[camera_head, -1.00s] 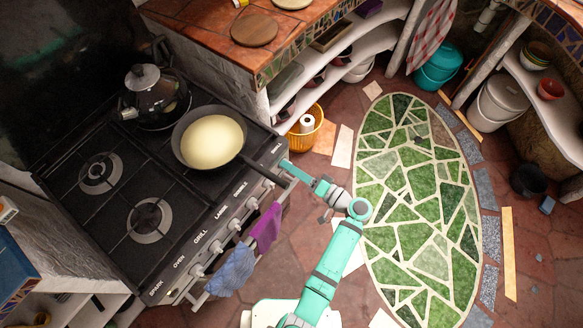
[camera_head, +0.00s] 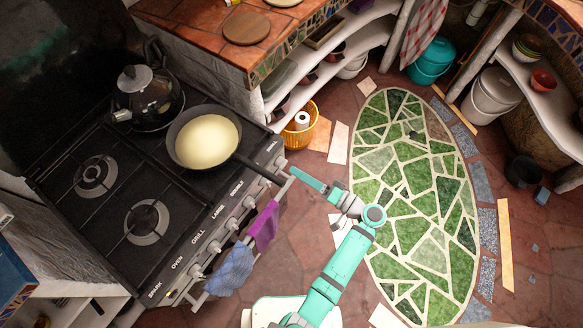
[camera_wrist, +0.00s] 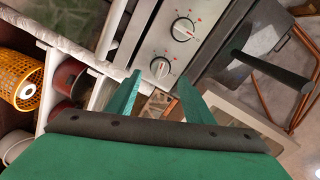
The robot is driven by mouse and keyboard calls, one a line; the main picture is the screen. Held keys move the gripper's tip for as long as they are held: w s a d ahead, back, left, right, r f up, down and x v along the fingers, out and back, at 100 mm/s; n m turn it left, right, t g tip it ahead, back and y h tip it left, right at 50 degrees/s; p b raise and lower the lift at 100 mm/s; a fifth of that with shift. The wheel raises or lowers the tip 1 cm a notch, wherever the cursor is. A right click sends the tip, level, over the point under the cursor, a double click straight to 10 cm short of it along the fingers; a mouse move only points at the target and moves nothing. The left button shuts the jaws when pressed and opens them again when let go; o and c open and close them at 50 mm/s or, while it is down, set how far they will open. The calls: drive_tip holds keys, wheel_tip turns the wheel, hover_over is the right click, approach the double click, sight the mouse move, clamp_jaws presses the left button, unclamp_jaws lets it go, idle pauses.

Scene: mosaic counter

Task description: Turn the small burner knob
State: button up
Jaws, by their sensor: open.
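The stove front has a row of round knobs (camera_head: 233,224) under printed labels in the head view. The word SMALL is at the far right end of the row; the knob there is hard to make out beside the pan handle and gripper. In the wrist view an end knob (camera_wrist: 160,67) with red marks shows between the fingertips, and another knob (camera_wrist: 183,28) is beyond it. No label is readable there. My gripper (camera_head: 297,172) is in front of the stove's right end. In the wrist view its green fingers (camera_wrist: 159,78) are apart, empty and short of the end knob.
A frying pan (camera_head: 183,157) sits on a burner, its handle (camera_head: 258,171) jutting past the stove front near my gripper. Purple (camera_head: 264,226) and blue (camera_head: 230,270) cloths hang on the rail. A yellow basket (camera_head: 299,136) stands right of the stove.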

drive_tip(key=shift+v, duration=2.65)
clamp_jaws()
drive_tip(key=shift+w, duration=0.1)
